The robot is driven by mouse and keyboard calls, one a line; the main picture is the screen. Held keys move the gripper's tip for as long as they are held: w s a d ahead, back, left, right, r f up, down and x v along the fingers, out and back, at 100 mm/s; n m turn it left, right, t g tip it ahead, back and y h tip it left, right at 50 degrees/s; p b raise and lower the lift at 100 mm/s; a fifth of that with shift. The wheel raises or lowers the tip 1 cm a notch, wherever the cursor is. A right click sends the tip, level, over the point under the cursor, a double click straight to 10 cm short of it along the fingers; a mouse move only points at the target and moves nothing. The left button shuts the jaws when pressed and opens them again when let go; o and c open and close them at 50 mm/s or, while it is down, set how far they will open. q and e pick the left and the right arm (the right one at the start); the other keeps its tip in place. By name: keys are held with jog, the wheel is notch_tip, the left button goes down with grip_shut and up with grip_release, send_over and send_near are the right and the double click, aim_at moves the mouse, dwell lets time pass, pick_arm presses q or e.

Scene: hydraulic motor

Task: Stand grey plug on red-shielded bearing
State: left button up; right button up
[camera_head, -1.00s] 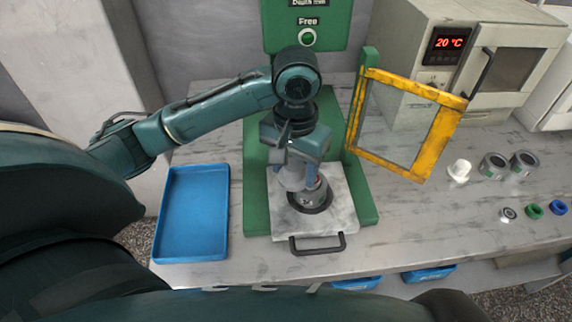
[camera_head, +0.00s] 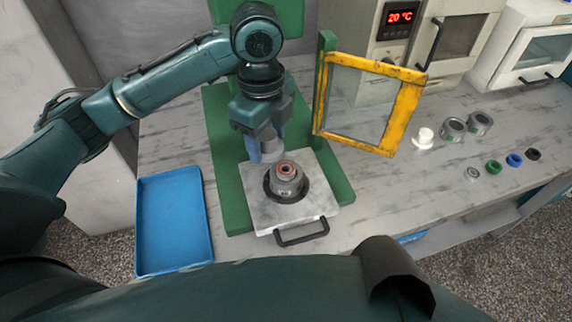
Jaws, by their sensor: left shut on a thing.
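The red-shielded bearing (camera_head: 287,169) shows as a red ring at the top of a grey housing (camera_head: 287,187), which stands upright on the pale press plate. My left gripper (camera_head: 267,145) points down, just behind and to the left of the housing. It is shut on a grey piece, which looks like the grey plug (camera_head: 271,152) and is partly hidden by the fingers. The plug seems apart from the bearing, but its exact height is hard to tell. My right gripper is out of view.
The yellow-framed guard (camera_head: 403,115) stands open right of the green press (camera_head: 219,150). A blue tray (camera_head: 143,225) is at left. A white part (camera_head: 424,137), two metal cups (camera_head: 453,129) and several small rings (camera_head: 493,167) lie at right. The plate has a black handle (camera_head: 302,234).

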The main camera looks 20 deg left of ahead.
aim_at(286, 168)
pick_arm(q)
jog(key=m, duration=0.2)
jog(key=r+m, duration=0.1)
jog(key=m, duration=0.1)
jog(key=d+m, duration=0.1)
jog(key=m, duration=0.1)
jog(key=shift+w+d+r+m, duration=0.1)
jog(key=shift+w+r+m, duration=0.2)
jog(key=shift+w, duration=0.05)
jog(key=m, duration=0.4)
jog(key=shift+w+d+r+p, duration=0.15)
jog(key=shift+d+r+p, duration=0.15)
jog(key=shift+r, duration=0.1)
jog(key=m, duration=0.4)
jog(key=shift+w+d+r, duration=0.15)
jog(key=shift+d+r, duration=0.15)
jog(key=shift+r, duration=0.1)
jog(key=f+m, duration=0.1)
jog(key=f, duration=0.2)
jog(key=f+m, duration=0.2)
jog(key=f, duration=0.1)
jog(key=f+m, duration=0.2)
jog(key=f, duration=0.1)
jog(key=shift+w+d+p, duration=0.15)
jog(key=shift+d+p, duration=0.15)
jog(key=shift+p, duration=0.1)
jog(key=shift+f, duration=0.15)
jog(key=o, duration=1.3)
jog(key=shift+f, duration=0.1)
jog(key=shift+o, duration=0.2)
